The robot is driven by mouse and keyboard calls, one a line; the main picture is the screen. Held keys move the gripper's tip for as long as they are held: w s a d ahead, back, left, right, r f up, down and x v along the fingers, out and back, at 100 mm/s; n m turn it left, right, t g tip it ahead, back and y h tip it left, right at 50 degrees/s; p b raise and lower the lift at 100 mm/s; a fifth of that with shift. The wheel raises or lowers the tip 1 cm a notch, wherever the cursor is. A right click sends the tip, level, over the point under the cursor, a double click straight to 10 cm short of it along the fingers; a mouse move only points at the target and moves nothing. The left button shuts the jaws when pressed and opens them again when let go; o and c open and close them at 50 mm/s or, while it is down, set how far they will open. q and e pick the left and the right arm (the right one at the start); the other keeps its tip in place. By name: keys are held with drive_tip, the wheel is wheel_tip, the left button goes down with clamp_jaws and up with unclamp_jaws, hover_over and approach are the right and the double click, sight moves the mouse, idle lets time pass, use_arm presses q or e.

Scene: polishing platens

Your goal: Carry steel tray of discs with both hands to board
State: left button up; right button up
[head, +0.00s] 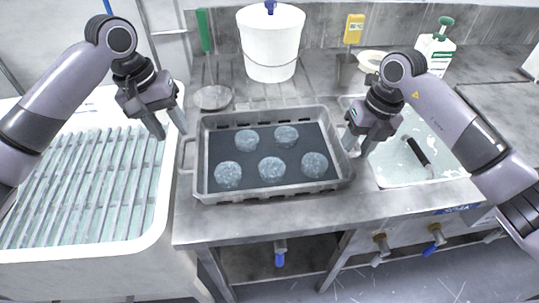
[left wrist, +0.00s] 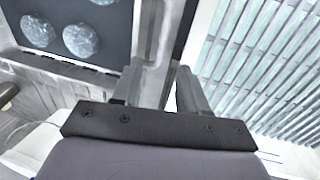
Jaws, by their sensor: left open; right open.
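The steel tray (head: 262,194) stands on the steel counter, with several round speckled grey discs (head: 272,168) on its dark floor. Its left rim and some discs (left wrist: 81,40) also show in the left wrist view. A slatted draining board (head: 85,190) lies left of the counter. My left gripper (head: 170,134) is open and empty, above the gap between the tray's left handle and the board. In the left wrist view its fingers (left wrist: 159,88) are apart with nothing between them. My right gripper (head: 357,148) is open by the tray's right handle; contact cannot be told.
A white bucket (head: 270,45) stands behind the tray, with a small round bowl (head: 212,97) to its left. A basin (head: 405,160) with a black-handled tool (head: 418,151) is at right. A white bottle (head: 436,50) stands at back right. The counter's front strip is clear.

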drive_tip(key=shift+r, duration=0.15)
use_arm(q)
drive_tip(key=r, duration=0.2)
drive_tip(key=a+r, duration=0.1)
drive_tip(key=r, duration=0.2)
drive_tip(key=shift+r, duration=0.2)
use_arm(e)
wheel_tip(320, 180, up, 12)
drive_tip(key=d, duration=0.2)
drive_tip(key=shift+w+d+f, duration=0.15)
drive_tip(key=shift+f, duration=0.1)
use_arm(q)
drive_tip(key=shift+s, duration=0.15)
